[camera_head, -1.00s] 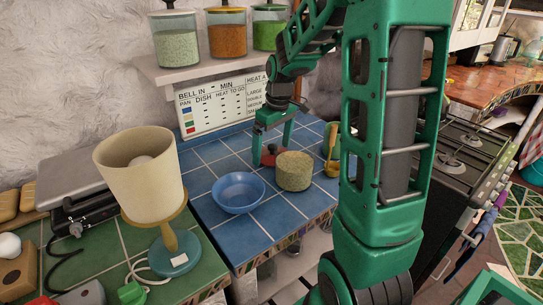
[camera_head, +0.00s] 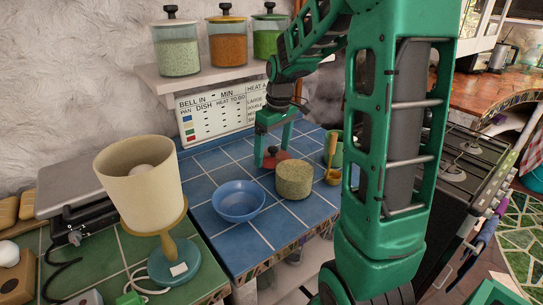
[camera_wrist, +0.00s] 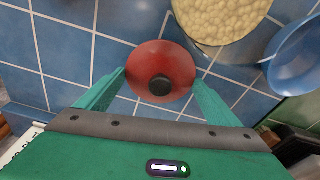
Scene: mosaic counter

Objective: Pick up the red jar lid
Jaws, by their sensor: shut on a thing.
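The red jar lid (camera_head: 284,156) has a dark round knob and sits just behind and left of the round tan pot (camera_head: 294,180) on the blue tiled counter. In the wrist view the lid (camera_wrist: 150,60) lies between the two green fingers of my gripper (camera_wrist: 160,80). The fingers are at its two sides. My gripper (camera_head: 273,152) points down from above and is shut on the lid. The lid looks close to the tiles; the gap under it is hard to judge. Its far edge is partly hidden by a finger and the pot in the head view.
A blue bowl (camera_head: 238,208) stands left of the pot. A yellow ladle (camera_head: 333,160) and a green cup are to the right. A lamp (camera_head: 142,185) stands front left. Filled jars (camera_head: 228,45) line the shelf above. Bare tiles (camera_head: 205,165) lie left of my gripper.

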